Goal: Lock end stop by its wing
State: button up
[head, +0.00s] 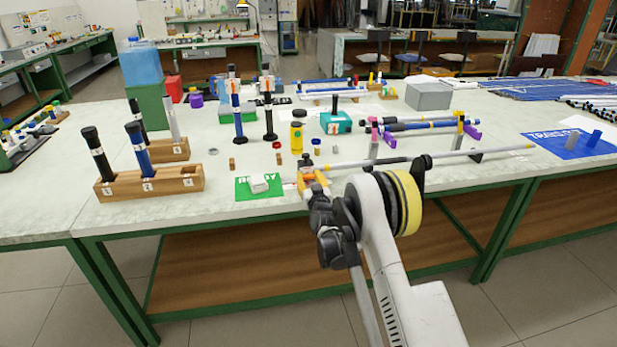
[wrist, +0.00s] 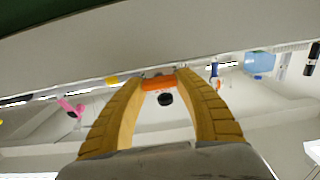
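The end stop has an orange wing (wrist: 158,83), which shows in the wrist view between my fingertips, with a round black part just below it. In the head view an orange piece (head: 308,176) sits at the front edge of the table, by the left end of a long grey rod (head: 375,162). My gripper (wrist: 160,76) has its two yellow fingers apart, one on each side of the wing. I cannot tell whether they touch it. In the head view my dark wrist hides part of this spot.
A green mat (head: 262,194) with a pale block lies left of the end stop. A wooden rack (head: 150,186) with upright rods stands farther left. Grey supports (head: 374,145) stand by the rod. A blue mat (head: 575,145) lies at right.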

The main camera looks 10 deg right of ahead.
dwell(0.4)
jog(key=m, duration=0.3)
jog(key=shift+m, duration=0.3)
jog(key=shift+d+m, duration=0.1)
jog(key=shift+m, duration=1.7)
jog(key=o, duration=1.2)
